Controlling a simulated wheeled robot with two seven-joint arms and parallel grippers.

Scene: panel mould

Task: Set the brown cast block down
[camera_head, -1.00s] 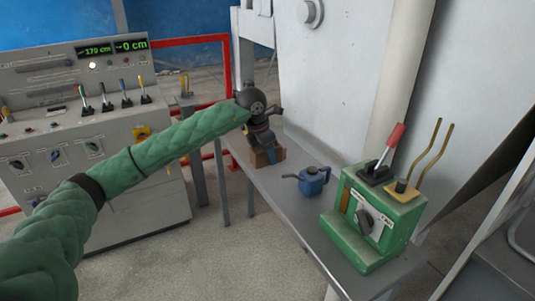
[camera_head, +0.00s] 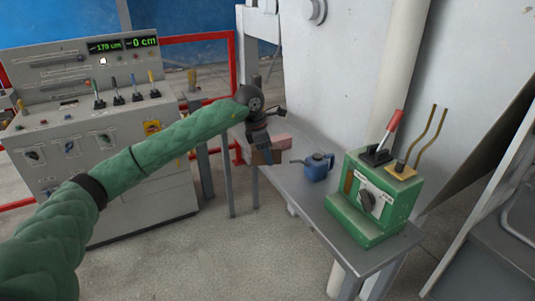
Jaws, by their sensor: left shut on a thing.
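The brown cast block (camera_head: 266,156) is small in the head view, at the far left end of the grey metal table (camera_head: 335,208). My left gripper (camera_head: 262,147) points down and is shut on it. The gripper hides part of the block. I cannot tell whether the block touches the table top or hangs just above or beside its edge. My right gripper is not in view.
A pinkish piece (camera_head: 281,141) shows just behind the block. A blue oil can (camera_head: 318,166) and a green lever box (camera_head: 372,196) stand further right on the table. A grey control console (camera_head: 100,140) stands left. A white wall or column backs the table.

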